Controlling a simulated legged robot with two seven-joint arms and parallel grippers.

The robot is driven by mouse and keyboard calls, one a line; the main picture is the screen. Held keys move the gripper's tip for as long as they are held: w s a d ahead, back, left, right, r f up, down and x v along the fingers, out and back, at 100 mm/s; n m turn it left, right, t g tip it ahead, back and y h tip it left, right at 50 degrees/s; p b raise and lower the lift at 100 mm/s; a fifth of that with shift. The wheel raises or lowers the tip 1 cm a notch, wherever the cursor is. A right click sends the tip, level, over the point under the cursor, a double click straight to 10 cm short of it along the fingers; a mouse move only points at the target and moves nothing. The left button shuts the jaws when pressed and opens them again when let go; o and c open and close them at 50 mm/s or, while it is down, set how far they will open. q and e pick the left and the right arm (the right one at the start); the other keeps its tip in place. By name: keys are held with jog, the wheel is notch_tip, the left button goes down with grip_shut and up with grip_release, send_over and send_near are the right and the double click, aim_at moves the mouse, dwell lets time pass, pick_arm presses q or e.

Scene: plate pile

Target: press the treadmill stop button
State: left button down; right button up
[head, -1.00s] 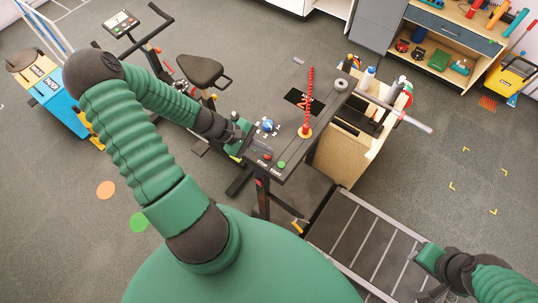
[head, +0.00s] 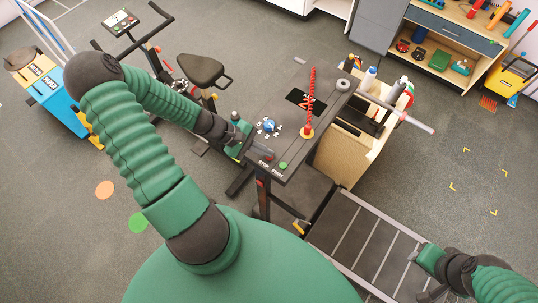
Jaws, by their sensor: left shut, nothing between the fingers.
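The dark treadmill console (head: 318,125) stands in the middle of the head view. The STOP and START labels are at its near edge. The green START button (head: 283,165) is in plain sight. The red stop button, above the STOP label (head: 264,164), is hidden behind my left gripper's fingers. My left gripper (head: 268,154) reaches in from the left, shut and empty, with its tips over the stop button's place. I cannot tell whether they touch it. My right gripper (head: 428,259) is at the lower right over the belt's side, and its fingers are unclear.
A blue knob (head: 269,125) and a red coiled cord (head: 312,100) are on the console. The treadmill belt (head: 365,240) extends to the lower right. An exercise bike (head: 200,72) stands behind my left arm. A wooden box with bottles (head: 345,150) adjoins the console's right.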

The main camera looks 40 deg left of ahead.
pick_arm(q)
jog(key=shift+a+f, duration=0.15)
jog(key=shift+d+r, duration=0.2)
jog(key=shift+d, duration=0.15)
jog(key=shift+d+r+p, duration=0.2)
jog(key=shift+r+p, duration=0.45)
jog(key=shift+p, duration=0.05)
jog(key=shift+a, duration=0.2)
jog(key=shift+r, duration=0.2)
notch_tip(320, 180, up, 5)
jog(key=p, duration=0.4)
jog(key=shift+d+f+p, duration=0.1)
jog(key=shift+d+p, duration=0.05)
jog(key=shift+p, duration=0.2)
jog(key=shift+f, duration=0.1)
